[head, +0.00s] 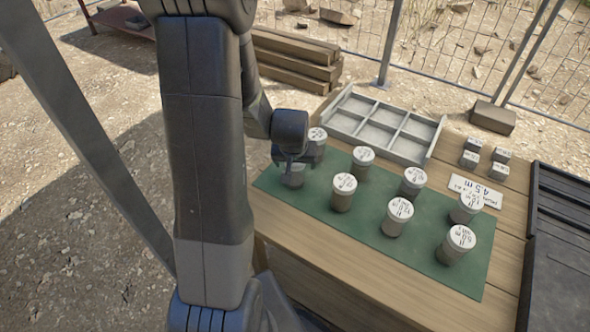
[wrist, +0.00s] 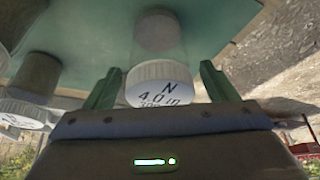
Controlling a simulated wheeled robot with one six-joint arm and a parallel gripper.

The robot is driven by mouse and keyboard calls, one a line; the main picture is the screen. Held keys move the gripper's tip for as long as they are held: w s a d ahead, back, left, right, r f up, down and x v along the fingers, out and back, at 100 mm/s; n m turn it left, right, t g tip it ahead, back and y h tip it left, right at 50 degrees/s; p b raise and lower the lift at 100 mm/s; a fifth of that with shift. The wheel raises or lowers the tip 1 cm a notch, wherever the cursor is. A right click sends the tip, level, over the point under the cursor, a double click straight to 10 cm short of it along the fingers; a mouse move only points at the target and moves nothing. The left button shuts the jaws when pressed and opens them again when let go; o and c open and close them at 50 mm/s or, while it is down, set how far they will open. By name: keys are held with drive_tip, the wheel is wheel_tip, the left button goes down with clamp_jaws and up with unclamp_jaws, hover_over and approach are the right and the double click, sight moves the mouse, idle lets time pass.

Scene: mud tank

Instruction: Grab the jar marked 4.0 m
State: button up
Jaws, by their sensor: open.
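The jar marked 4.0 m (wrist: 160,84) has a white lid with black print and shows between the two green fingers of my gripper (wrist: 157,74) in the wrist view. My gripper is open, with a finger on each side of the lid and visible gaps. In the head view, my gripper (head: 291,158) is just above a jar (head: 291,178) at the left end of the green mat (head: 316,197). That jar's lid is mostly hidden by my gripper, so its label is not readable there.
Several similar white-lidded jars stand on the mat, the closest being one (head: 318,138) behind my gripper and one (head: 343,192) to its right.

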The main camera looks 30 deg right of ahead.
drive_tip(key=shift+w+f, duration=0.1)
drive_tip(key=shift+f, duration=0.15)
drive_tip(key=shift+c, duration=0.2)
drive_tip(key=shift+r, duration=0.1)
drive_tip(key=c, duration=1.2)
